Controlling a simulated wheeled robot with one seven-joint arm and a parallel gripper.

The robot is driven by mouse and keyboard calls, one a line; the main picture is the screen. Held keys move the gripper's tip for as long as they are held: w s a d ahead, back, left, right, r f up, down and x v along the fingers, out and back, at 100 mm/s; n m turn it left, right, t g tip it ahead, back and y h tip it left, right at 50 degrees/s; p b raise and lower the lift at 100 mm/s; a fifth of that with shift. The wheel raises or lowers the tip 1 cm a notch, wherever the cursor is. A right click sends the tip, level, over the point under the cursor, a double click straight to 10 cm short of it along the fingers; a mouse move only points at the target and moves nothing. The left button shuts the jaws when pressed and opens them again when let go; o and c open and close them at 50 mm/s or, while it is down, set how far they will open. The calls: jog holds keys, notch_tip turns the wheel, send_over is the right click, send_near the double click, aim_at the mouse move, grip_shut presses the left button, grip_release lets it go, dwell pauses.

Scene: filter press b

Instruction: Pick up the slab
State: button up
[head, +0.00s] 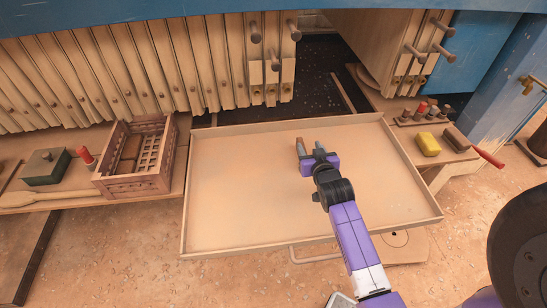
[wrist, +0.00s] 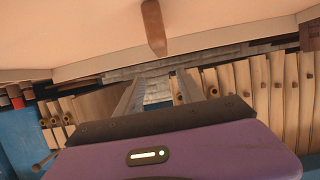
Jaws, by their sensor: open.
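A small narrow brown piece (head: 299,142), which I take to be the slab, is in the shallow beige tray (head: 235,215). In the head view it shows at the left fingertip of my gripper (head: 311,149). In the wrist view the brown piece (wrist: 153,27) stands out against the pale tray floor (wrist: 80,30), above the gap between the two grey fingers. My gripper (wrist: 161,78) is open, with nothing between its fingers. The brown piece looks apart from the fingers in the wrist view; its distance from them is hard to judge.
The tray has low raised walls, and the rest of its floor is bare. A wooden crate (head: 108,184) stands left on a bench, beside a green box (head: 46,167). A yellow block (head: 428,144) and a dark brown block (head: 456,138) lie right. Press plates (head: 150,75) rise behind.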

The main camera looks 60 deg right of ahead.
aim_at(302, 143)
jog(key=shift+w+a+f+y, duration=0.15)
jog(key=shift+a+f, duration=0.1)
jog(key=shift+f, duration=0.25)
jog(key=shift+s+a+f+y, duration=0.1)
jog(key=shift+a+f+y, duration=0.1)
jog(key=shift+f, duration=0.25)
jog(key=shift+p+x, duration=0.5)
jog(key=shift+x, duration=3.4)
grip_shut()
